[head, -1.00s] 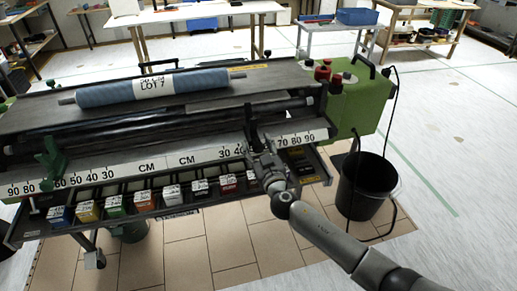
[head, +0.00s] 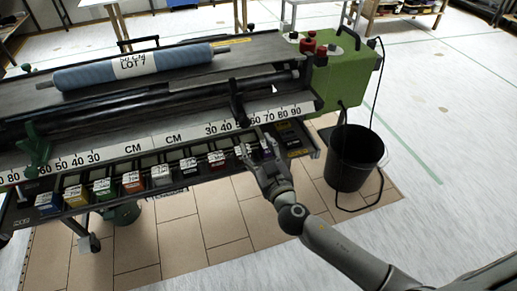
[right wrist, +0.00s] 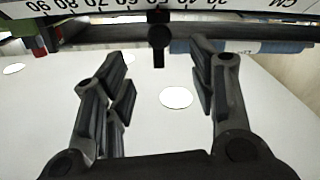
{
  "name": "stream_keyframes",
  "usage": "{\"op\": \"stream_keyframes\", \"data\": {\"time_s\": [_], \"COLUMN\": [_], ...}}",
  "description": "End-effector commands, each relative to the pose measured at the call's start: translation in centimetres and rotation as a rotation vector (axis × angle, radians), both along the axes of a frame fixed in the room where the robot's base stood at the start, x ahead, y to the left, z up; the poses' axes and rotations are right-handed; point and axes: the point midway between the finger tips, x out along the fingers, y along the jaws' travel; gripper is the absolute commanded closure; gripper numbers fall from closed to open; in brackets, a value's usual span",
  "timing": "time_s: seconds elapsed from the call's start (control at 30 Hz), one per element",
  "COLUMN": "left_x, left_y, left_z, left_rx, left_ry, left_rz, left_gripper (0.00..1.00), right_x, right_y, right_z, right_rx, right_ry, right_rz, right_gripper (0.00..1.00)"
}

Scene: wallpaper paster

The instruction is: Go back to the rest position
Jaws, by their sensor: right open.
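My right gripper (head: 256,146) is in front of the wallpaper paster, near the right part of its row of small coloured boxes and below the white ruler strip (head: 150,141). In the right wrist view my right gripper (right wrist: 160,92) has its fingers spread wide with nothing between them. The ruler strip (right wrist: 110,14) runs along the top of that view, with a dark clamp-like part (right wrist: 159,40) below it. My left gripper does not show in either view.
A blue roll (head: 170,64) labelled LOT 7 lies on top of the machine. A green housing (head: 335,75) with red knobs stands at its right end. A black bucket (head: 354,160) hangs or stands beside it. The tiled floor (head: 220,225) in front looks clear.

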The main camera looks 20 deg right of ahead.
Motion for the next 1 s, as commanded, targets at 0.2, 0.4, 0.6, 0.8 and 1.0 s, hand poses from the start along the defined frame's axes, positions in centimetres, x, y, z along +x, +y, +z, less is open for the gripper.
{"op": "stream_keyframes", "data": {"time_s": [0.2,0.4,0.6,0.8,1.0], "left_x": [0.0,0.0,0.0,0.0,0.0], "left_y": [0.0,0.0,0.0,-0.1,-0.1], "left_z": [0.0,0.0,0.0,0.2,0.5], "left_rx": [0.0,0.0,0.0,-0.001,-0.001], "left_ry": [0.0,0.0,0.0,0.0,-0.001], "left_rz": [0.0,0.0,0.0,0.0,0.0], "left_gripper": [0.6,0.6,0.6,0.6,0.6], "right_x": [-0.1,-0.1,-0.1,-1.1,-6.7], "right_y": [0.0,0.0,-0.3,-2.7,-5.8], "right_z": [0.1,0.0,-1.2,-11.4,-25.5], "right_rx": [0.0,0.0,-0.009,-0.077,-0.14], "right_ry": [-0.001,-0.001,0.026,0.247,0.567], "right_rz": [0.0,0.0,-0.006,-0.044,-0.066], "right_gripper": [0.47,0.47,0.47,0.47,0.47]}}
